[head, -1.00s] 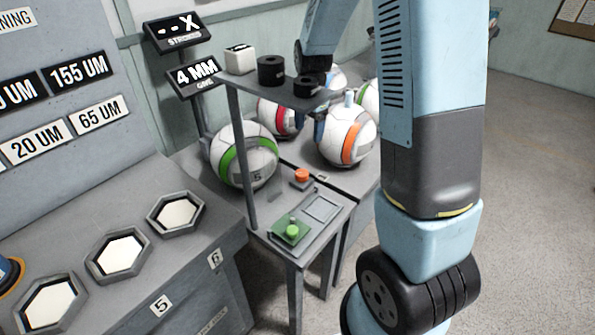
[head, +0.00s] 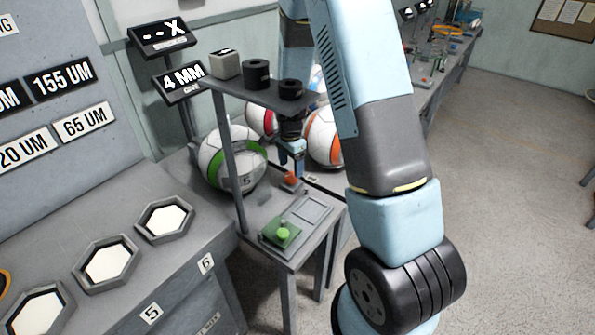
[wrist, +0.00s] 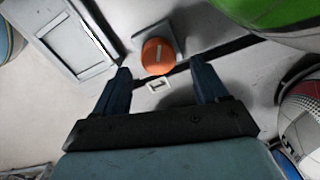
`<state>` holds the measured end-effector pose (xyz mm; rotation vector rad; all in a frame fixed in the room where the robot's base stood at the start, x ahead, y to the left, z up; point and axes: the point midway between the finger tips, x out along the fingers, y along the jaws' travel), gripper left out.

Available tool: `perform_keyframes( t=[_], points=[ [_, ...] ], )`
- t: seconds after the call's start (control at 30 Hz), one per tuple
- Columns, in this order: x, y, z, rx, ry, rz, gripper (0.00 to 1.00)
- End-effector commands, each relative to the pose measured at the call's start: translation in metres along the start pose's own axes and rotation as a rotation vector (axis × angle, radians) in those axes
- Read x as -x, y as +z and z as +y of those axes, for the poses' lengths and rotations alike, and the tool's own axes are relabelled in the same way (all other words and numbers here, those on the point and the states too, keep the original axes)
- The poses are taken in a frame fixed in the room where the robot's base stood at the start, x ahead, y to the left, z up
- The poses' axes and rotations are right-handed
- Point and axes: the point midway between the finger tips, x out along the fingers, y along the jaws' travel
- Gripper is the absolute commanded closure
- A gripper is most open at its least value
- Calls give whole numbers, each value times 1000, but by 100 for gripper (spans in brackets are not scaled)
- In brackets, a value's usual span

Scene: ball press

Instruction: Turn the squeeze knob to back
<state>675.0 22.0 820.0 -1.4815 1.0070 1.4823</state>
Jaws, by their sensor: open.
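An orange knob (head: 291,177) sits on a small grey block on the press table, beside the ball with the green stripe. A green knob (head: 283,232) stands on a green plate nearer the front; no label shows which is the squeeze knob. My gripper (head: 292,162) points down just above the orange knob. In the wrist view the orange knob (wrist: 158,56) has a pale mark across its top. It lies ahead of and roughly between the fingertips of my gripper (wrist: 160,70), which is open and empty. I cannot tell whether the fingers touch it.
A shelf (head: 262,96) on a post carries a pale cube and two dark cylinders, close to my arm. The green-striped ball (head: 232,157) and an orange-striped ball (head: 322,137) stand near the gripper. A flat grey frame (head: 311,211) lies beside the green plate.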

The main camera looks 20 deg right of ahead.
Motion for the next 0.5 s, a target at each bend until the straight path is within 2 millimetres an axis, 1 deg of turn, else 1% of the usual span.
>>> perform_keyframes(
  t=[0.03,0.2,0.33,0.5],
  points=[
    [-9,0,1,-1,2,-1,27],
    [-26,0,0,-1,1,-1,27],
    [-32,0,0,-1,0,0,27],
    [-35,0,0,-1,-1,0,27]
  ],
)
